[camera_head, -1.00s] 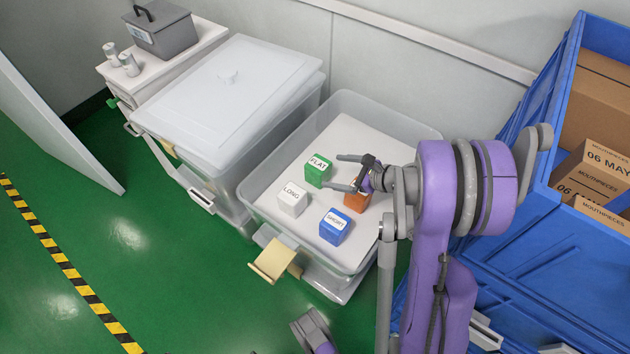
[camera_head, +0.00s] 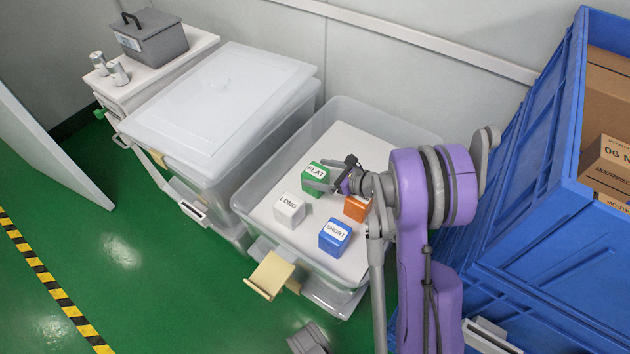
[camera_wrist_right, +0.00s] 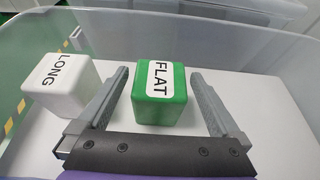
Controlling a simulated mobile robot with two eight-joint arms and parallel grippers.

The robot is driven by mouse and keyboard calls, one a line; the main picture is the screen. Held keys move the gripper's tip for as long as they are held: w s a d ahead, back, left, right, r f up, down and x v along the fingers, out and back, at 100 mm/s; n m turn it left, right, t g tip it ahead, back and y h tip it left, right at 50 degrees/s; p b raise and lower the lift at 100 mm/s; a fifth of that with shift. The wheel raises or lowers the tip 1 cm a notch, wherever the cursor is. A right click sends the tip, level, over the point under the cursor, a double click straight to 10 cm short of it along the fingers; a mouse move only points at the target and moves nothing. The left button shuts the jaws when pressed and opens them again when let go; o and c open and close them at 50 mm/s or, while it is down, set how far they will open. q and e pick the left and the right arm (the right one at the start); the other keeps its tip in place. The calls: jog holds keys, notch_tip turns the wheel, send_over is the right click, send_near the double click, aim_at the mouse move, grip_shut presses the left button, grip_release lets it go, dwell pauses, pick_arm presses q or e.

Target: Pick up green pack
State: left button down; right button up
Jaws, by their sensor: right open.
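The green pack (camera_head: 309,188), a small block labelled FLAT, stands in the clear open bin. My right gripper (camera_head: 322,174) reaches in from the right and is open at the pack. In the right wrist view the green pack (camera_wrist_right: 160,108) stands between the two spread fingers (camera_wrist_right: 160,75), with a gap visible on each side. The fingers partly cover the pack in the head view. A grey part of what looks like my left gripper (camera_head: 309,340) shows at the bottom edge; its jaws cannot be made out.
In the same bin (camera_head: 262,190) stand a white LONG block (camera_head: 289,210), a blue SHORT block (camera_head: 334,238) and an orange block (camera_head: 355,208) under my right arm. A lidded bin (camera_head: 220,95) stands left, a blue crate (camera_head: 540,210) right.

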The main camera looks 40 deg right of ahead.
jog(key=shift+x, duration=0.95)
jog(key=c, duration=1.2)
jog(key=shift+c, duration=0.2)
